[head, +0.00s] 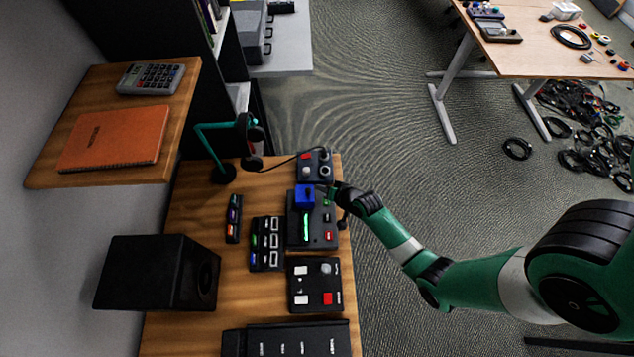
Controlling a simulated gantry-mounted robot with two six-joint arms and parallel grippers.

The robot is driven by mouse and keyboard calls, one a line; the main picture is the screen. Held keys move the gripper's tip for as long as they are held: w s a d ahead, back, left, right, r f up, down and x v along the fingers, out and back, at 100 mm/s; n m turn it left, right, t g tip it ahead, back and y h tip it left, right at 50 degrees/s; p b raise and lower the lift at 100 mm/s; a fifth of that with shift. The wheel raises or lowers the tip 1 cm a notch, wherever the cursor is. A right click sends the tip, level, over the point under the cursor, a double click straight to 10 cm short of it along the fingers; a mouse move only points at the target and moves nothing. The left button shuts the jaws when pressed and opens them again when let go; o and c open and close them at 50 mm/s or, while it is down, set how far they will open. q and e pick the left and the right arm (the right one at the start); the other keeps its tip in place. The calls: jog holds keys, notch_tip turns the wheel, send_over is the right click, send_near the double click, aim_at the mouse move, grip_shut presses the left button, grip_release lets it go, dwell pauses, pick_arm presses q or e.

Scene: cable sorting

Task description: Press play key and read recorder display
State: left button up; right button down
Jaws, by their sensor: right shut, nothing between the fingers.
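My right arm comes in from the right, and its shut, empty gripper (329,190) is over the upper right part of a dark device (312,240). That device carries a blue block (305,196), a lit green strip (306,226), a small green key (327,203) and a red key (328,236). The fingertips are close to the green key; I cannot tell whether they touch anything. No label is readable, so I cannot tell which device is the recorder or which key is play. My left gripper is not in view.
Other devices on the wooden desk (190,197) are a red-button box (315,166), a panel with white and red keys (315,284) and a small module rack (267,243). A lamp (247,137) and a black speaker (158,272) stand left.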

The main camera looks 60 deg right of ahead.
aim_at(328, 204)
pick_arm(q)
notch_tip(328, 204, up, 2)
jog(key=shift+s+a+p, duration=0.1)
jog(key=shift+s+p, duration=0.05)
jog(key=shift+p, duration=0.35)
pick_arm(e)
jog(key=shift+s+d+r+m, duration=0.15)
jog(key=shift+s+r, duration=0.15)
jog(key=shift+s, duration=0.3)
jog(key=shift+s+d+r+m, duration=0.15)
jog(key=shift+s+r, duration=0.1)
jog(key=shift+s, duration=0.3)
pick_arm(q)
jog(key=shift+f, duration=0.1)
pick_arm(e)
jog(key=shift+f, duration=0.1)
notch_tip(328, 204, down, 8)
jog(key=b, duration=0.8)
jog(key=shift+w, duration=0.1)
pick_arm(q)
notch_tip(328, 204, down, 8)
pick_arm(e)
jog(key=shift+f, duration=0.3)
pick_arm(q)
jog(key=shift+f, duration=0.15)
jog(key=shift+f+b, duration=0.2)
jog(key=shift+b, duration=0.3)
pick_arm(e)
jog(key=shift+f, duration=0.4)
